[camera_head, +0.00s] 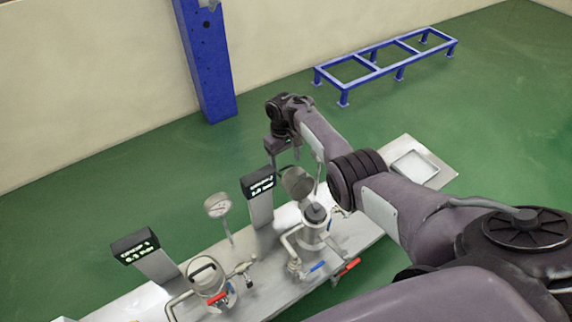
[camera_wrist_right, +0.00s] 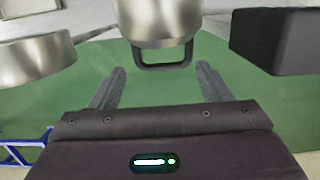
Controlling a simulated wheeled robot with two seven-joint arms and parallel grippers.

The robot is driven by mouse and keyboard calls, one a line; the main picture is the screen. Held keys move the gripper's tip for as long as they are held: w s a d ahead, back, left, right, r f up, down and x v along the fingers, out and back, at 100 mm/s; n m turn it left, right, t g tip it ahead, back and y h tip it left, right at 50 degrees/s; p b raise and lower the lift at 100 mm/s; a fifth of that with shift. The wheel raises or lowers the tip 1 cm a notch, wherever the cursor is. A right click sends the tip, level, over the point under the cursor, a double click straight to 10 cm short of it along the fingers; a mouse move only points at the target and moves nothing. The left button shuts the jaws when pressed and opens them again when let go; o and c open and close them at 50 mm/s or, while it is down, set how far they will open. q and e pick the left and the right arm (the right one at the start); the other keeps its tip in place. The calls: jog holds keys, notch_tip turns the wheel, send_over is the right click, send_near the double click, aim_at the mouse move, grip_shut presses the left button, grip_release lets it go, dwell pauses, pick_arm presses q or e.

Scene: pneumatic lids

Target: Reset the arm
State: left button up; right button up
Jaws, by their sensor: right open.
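My right gripper (camera_head: 273,158) is at the end of my right arm, behind the rear vessel and near its display. In the right wrist view, its fingers (camera_wrist_right: 160,70) are apart with nothing clamped. A metal lid (camera_wrist_right: 165,22) with a dark loop handle (camera_wrist_right: 163,60) is seen ahead, the handle between the finger directions; I cannot tell if they touch. In the head view this lid (camera_head: 298,182) stands tilted open above the rear vessel (camera_head: 314,226). The front vessel (camera_head: 208,278) has its lid and handle on top. My left gripper is not in view.
Two black displays, one rear (camera_head: 258,182) and one front (camera_head: 135,247), stand on the metal bench (camera_head: 350,238). A round gauge (camera_head: 217,205) rises between them. A shallow white tray (camera_head: 414,167) is at the right end. A blue frame (camera_head: 385,62) stands on open green floor behind.

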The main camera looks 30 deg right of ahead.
jog(key=shift+w+r, duration=0.15)
jog(key=shift+r, duration=0.95)
jog(key=shift+r, duration=0.1)
